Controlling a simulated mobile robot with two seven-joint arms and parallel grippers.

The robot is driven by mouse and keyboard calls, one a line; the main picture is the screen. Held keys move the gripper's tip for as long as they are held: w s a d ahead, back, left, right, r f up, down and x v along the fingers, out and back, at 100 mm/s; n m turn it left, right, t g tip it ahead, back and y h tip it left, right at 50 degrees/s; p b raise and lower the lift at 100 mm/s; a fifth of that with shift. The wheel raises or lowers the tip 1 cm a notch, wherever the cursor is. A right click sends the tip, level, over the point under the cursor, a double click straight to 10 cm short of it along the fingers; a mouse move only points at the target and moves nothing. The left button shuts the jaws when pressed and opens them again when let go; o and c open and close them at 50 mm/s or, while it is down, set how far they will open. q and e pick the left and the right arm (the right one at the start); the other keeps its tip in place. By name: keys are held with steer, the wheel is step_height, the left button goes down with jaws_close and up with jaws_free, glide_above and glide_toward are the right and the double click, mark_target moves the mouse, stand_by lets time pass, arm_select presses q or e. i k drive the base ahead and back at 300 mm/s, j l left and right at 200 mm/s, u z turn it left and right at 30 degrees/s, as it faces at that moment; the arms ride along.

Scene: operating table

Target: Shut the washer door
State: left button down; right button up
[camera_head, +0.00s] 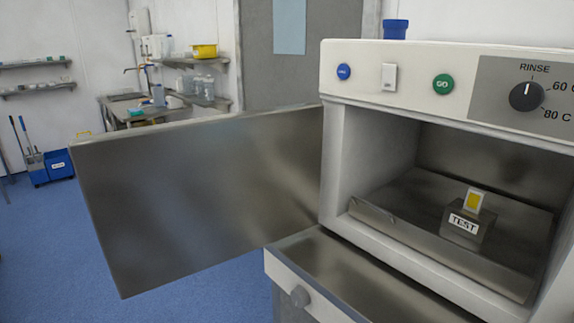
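The washer (345,75) stands at the right, white, with its chamber open to view. Its grey metal door (200,190) is swung wide open to the left, hinged at the chamber's left edge. Inside the chamber a metal tray (400,215) holds a small grey block labelled TEST with a yellow and white piece on top (475,200). Neither of my grippers shows in the head view.
The washer front has a blue button (344,72), a green GO button (443,84) and a dial (526,97).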

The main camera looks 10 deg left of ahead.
mark_target(167, 203)
steer(key=j+z, duration=0.15)
steer(key=z, duration=0.55)
steer(key=j+z, duration=0.55)
steer(key=j, duration=0.15)
steer(key=k+j+z, duration=0.15)
steer(key=j, duration=0.2)
steer(key=j+z, duration=0.2)
steer(key=j, duration=0.15)
steer(key=k+j, duration=0.1)
steer(key=j, duration=0.25)
steer(key=k+j, duration=0.15)
steer(key=j, duration=0.2)
steer(key=k+j+z, duration=0.1)
steer(key=j, duration=0.3)
steer(key=k+j, duration=0.15)
steer(key=j, duration=0.2)
